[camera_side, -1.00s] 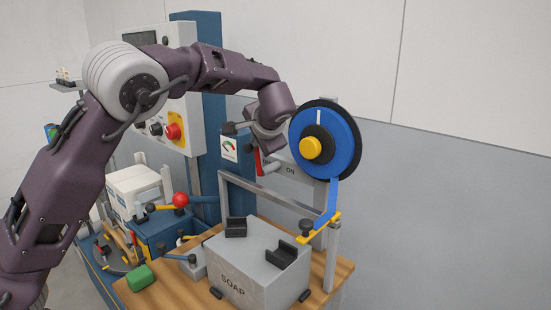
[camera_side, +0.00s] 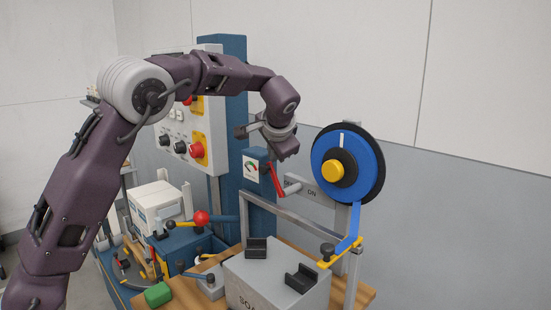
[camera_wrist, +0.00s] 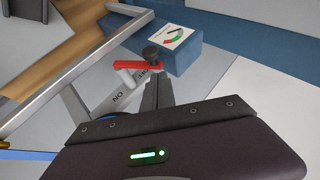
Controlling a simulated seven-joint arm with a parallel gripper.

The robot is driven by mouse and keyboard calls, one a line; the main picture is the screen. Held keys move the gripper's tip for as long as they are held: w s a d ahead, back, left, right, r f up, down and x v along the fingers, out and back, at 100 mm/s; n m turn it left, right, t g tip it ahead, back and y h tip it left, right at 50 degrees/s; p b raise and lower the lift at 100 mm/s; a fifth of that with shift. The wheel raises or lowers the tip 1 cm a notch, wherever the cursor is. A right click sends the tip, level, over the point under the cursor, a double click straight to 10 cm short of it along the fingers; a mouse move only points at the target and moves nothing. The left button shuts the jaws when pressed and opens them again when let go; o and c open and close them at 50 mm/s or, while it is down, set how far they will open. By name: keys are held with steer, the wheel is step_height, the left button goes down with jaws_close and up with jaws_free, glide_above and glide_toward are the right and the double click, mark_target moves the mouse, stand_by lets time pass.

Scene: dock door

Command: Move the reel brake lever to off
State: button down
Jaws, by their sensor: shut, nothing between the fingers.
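The reel brake lever is a red arm (camera_side: 276,180) with a pale grey handle (camera_side: 292,188) at its end. It sits in front of a grey plate (camera_side: 312,193) on which "ON" is readable. In the side view the red arm slants down to the right. In the wrist view the red arm (camera_wrist: 135,65) runs left from a dark hub (camera_wrist: 152,53), with the pale handle below its left part. My gripper (camera_side: 289,155) is shut and empty, just above the lever. In the wrist view its fingers (camera_wrist: 156,80) point at the hub; contact cannot be told.
A blue reel (camera_side: 335,160) with a yellow hub stands close to the right. A gauge box (camera_side: 256,170) is beside the lever. A grey frame (camera_side: 280,212) and a soap box (camera_side: 255,284) lie below. A control panel (camera_side: 200,125) stands to the left.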

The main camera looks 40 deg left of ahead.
steer(key=a+r+v, duration=0.1)
steer(key=v, duration=1.9)
steer(key=shift+a+r, duration=0.25)
steer(key=shift+a, duration=0.15)
steer(key=s+d+f+h, duration=0.1)
steer(key=s+f+h, duration=0.1)
steer(key=s+f, duration=0.4)
steer(key=s+d+f+n+h, duration=0.1)
steer(key=s+f+h, duration=0.2)
steer(key=s+f, duration=0.4)
steer(key=s+d+f+n+h, duration=0.1)
steer(key=s+f, duration=0.5)
steer(key=s, duration=1)
steer(key=shift+s+d+f+g+h, duration=0.3)
steer(key=shift+s+d+f+h, duration=0.15)
steer(key=shift+h, duration=0.25)
steer(key=shift+w+r, duration=0.1)
